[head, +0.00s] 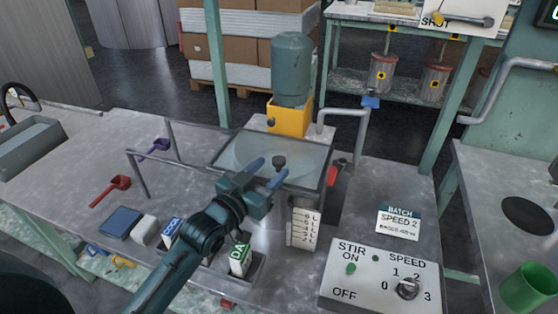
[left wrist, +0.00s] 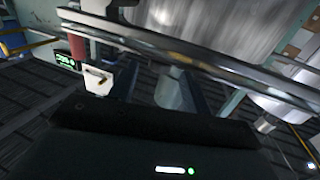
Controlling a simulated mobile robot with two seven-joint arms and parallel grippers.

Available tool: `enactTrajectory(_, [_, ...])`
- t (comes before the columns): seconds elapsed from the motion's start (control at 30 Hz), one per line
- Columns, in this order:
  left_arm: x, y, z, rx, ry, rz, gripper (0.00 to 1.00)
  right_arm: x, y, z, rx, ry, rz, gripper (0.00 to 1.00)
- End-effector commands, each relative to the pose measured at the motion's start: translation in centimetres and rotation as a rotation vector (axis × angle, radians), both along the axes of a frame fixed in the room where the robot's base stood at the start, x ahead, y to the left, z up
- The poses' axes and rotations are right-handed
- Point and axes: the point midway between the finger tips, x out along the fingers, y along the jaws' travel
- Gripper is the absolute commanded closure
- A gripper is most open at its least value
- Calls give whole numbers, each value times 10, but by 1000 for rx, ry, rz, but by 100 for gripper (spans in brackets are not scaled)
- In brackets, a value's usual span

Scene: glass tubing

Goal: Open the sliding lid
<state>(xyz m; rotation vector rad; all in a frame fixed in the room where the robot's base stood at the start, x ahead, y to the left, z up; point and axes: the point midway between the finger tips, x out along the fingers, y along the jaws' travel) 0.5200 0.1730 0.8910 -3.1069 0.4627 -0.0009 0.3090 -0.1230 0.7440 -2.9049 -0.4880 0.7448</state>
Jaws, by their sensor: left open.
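The sliding lid (head: 247,152) looks like a pale, see-through plate over the round mouth of a vessel set in the bench, in the head view. A dark knob (head: 279,160) stands up near its middle. My left gripper (head: 267,171) is open, its two fingers reaching over the near part of the lid toward the knob. Whether the fingers touch the knob cannot be told. In the left wrist view, my open fingers (left wrist: 168,92) have a pale grey shape between them, and a metal rail crosses above. My right gripper is not in view.
A metal rail frame (head: 138,174) stands left of the lid. A STIR and SPEED panel (head: 380,277) is in front.

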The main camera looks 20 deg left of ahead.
Motion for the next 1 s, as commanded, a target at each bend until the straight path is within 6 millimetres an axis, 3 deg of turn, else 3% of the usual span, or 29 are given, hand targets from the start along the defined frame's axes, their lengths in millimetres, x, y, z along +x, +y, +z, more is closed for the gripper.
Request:
enactTrajectory(0.1, [20, -6, 1, -2, -2, 0, 52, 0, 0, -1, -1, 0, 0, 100])
enactTrajectory(0.27, [36, -11, 0, -1, 0, 0, 52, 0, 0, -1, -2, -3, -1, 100])
enactTrajectory(0.67, [42, -13, 0, -1, 1, 0, 52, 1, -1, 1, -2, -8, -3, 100])
enactTrajectory(1.0, [42, -13, 0, 0, 1, 0, 80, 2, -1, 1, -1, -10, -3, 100])
